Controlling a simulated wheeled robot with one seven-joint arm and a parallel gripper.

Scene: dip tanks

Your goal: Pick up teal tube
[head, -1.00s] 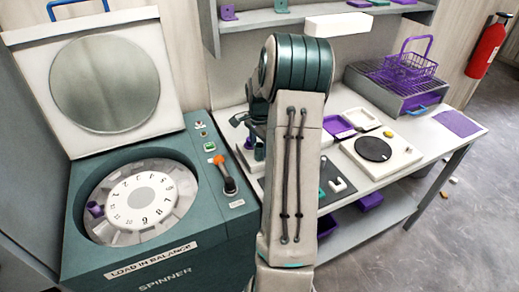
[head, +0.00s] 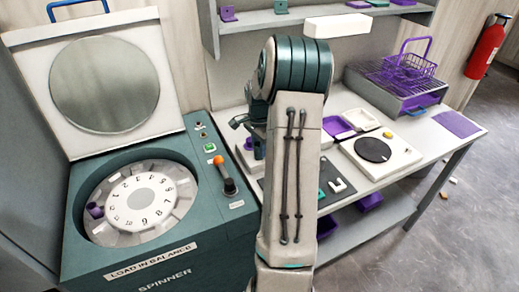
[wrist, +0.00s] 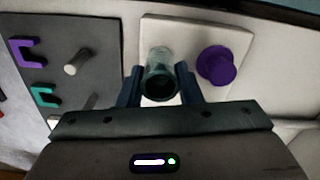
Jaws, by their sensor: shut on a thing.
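The teal tube (wrist: 158,77) shows in the wrist view as a dark teal, open-mouthed cylinder with a paler far end. My gripper (wrist: 160,82) is shut on it, one blue finger on each side. A white block (wrist: 193,38) lies beyond the tube. I cannot tell whether the tube touches it. In the head view my arm hides most of the tube, and my gripper (head: 243,122) shows only in part at the left of the arm.
A purple knobbed piece (wrist: 216,65) stands right of the tube on the white block. A grey mat (wrist: 60,70) with pegs and purple and teal clips lies left. The open spinner (head: 140,205) stands left of the bench, a purple piece in its rotor.

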